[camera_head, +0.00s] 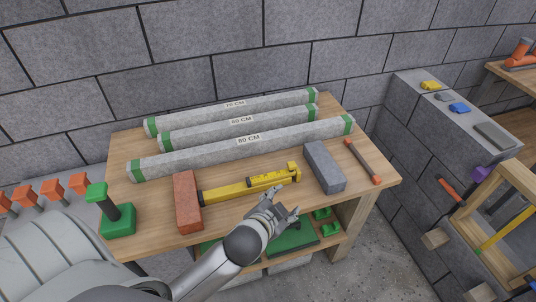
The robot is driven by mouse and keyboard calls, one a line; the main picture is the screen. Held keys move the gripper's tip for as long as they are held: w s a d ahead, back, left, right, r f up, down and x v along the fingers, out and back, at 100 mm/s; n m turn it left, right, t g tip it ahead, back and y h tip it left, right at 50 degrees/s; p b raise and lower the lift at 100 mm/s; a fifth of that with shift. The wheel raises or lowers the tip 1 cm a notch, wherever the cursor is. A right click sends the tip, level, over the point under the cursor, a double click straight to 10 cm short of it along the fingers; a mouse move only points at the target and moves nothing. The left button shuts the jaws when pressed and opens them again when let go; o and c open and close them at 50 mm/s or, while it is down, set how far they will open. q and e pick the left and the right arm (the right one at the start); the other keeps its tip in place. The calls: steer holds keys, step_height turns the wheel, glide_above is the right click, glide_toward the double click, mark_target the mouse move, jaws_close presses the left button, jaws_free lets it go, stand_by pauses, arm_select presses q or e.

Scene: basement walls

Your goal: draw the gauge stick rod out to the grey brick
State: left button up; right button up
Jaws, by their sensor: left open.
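The yellow gauge stick (224,192) lies on the wooden bench between a red brick and a grey brick. Its left end is close to the red brick (187,202). Its rod (270,179), with dark markings, points right and ends in a raised yellow tip (293,172). A small gap of bare wood separates that tip from the grey brick (325,167). My left gripper (284,204) is open and empty at the bench's front edge, just below the rod's tip in the picture. It appears apart from the rod. My right gripper is out of view.
Three grey bars with green ends, the front one (245,147) marked 80 CM, lie behind the stick. An orange-handled tool (362,161) lies right of the grey brick. A green tool (117,220) stands at the left. Green items (294,237) sit on the lower shelf.

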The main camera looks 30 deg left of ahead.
arm_select(q)
steer(key=w+d+r+m+t+h, duration=0.3)
steer(key=w+d+r+m+t, duration=0.15)
steer(key=r, duration=0.35)
steer(key=w+d+r+m+t+h, duration=0.3)
steer(key=w+r+m, duration=0.2)
steer(key=r, duration=0.3)
steer(key=s+d+r+m+g+h, duration=0.2)
steer(key=d+m+g+h, duration=0.35)
steer(key=m, duration=0.45)
steer(key=s+d+r+m+g+h, duration=0.1)
steer(key=d+m+g+h, duration=0.5)
steer(key=m, duration=0.4)
steer(key=m+g+y, duration=0.8)
steer(key=m+y, duration=0.1)
steer(key=y, duration=0.8)
glide_toward(262, 177)
steer(key=shift+a+h+b, duration=0.1)
steer(key=shift+h+b, duration=0.15)
steer(key=shift+b, duration=0.15)
steer(key=shift+s+a+f, duration=0.1)
steer(key=shift+f, duration=0.1)
step_height(262, 177, down, 10)
steer(key=shift+f+p, duration=0.2)
steer(key=shift+p, duration=0.55)
